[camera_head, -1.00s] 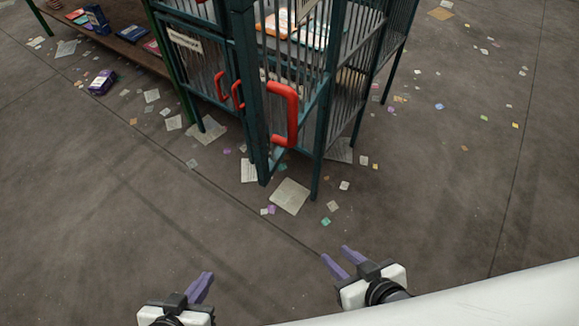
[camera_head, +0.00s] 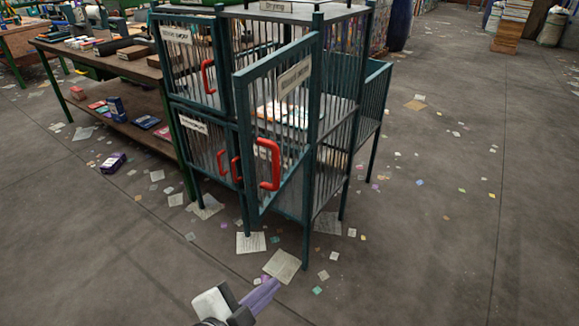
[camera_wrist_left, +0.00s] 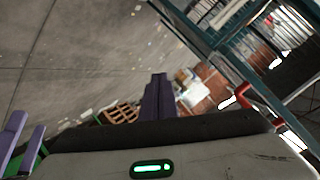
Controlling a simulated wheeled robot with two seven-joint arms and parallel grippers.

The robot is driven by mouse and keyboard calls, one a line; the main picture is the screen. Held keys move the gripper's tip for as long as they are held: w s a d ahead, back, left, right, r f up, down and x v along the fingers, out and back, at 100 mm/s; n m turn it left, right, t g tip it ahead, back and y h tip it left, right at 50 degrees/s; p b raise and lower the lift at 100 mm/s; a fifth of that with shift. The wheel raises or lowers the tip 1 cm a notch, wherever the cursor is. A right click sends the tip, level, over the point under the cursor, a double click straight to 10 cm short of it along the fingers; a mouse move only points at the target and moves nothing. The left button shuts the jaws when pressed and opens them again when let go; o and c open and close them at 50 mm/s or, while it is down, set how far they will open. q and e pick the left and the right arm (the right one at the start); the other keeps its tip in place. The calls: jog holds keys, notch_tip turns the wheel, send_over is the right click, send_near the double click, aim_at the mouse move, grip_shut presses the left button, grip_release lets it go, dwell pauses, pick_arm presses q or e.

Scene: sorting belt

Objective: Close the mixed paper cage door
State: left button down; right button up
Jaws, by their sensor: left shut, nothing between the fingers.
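The teal cage (camera_head: 345,190) stands in the middle of the head view. A tall barred door (camera_head: 240,112) stands swung out from its front, with a sign (camera_head: 294,77) too small to read surely and a red handle (camera_head: 266,165). My left gripper (camera_head: 268,288) is shut and empty, low in front of the cage and apart from the door. Its purple fingers show in the left wrist view (camera_wrist_left: 158,97), with a red handle (camera_wrist_left: 258,103) at right. My right gripper (camera_wrist_left: 26,138) shows at the left edge of that view, fingers apart and empty.
Smaller doors with red handles (camera_head: 207,76) are on the cage's left side. A wooden bench (camera_head: 130,120) with boxes stands left of the cage. Paper scraps (camera_head: 283,266) lie on the floor. The floor at right is largely clear.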

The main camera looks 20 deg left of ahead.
aim_at(277, 167)
pick_arm(q)
jog(key=w+r+m+t+h+p, duration=0.15)
jog(key=r+m, duration=0.35)
jog(key=r, duration=0.5)
jog(key=w+r+m+t, duration=0.3)
jog(key=r+m, duration=0.2)
jog(key=r, duration=0.5)
jog(key=w, duration=0.3)
jog(key=w+a, duration=0.1)
jog(key=w, duration=0.5)
jog(key=shift+w+a+f, duration=0.1)
jog(key=shift+a+f, duration=0.05)
jog(key=shift+a, duration=0.05)
